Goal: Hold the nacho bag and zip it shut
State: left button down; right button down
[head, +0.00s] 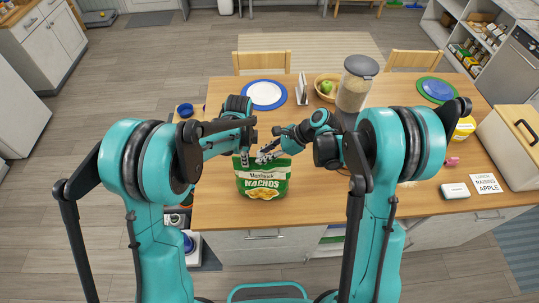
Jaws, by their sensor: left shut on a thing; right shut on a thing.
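The nacho bag (263,184), green and white with "NACHOS" on its front, stands upright near the front edge of the wooden table. My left gripper (244,160) comes down at the bag's top left corner and is shut on it. My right gripper (265,156) reaches in from the right and is shut at the bag's top edge, a little left of its middle, close beside the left gripper. The zip itself is too small to make out, and the fingers cover part of the top edge.
A blue-rimmed plate (264,95), a bowl with a green apple (327,87) and a tall grain container (355,85) stand behind the bag. A cream bread box (515,140) and a note card (485,184) are at the right. The tabletop left of the bag (212,205) is clear.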

jog(key=shift+s, duration=0.15)
jog(key=c, duration=1.4)
grip_release()
jog(key=shift+o, duration=0.2)
jog(key=w+v, duration=0.1)
jog(key=v, duration=1.1)
jog(key=shift+s, duration=0.5)
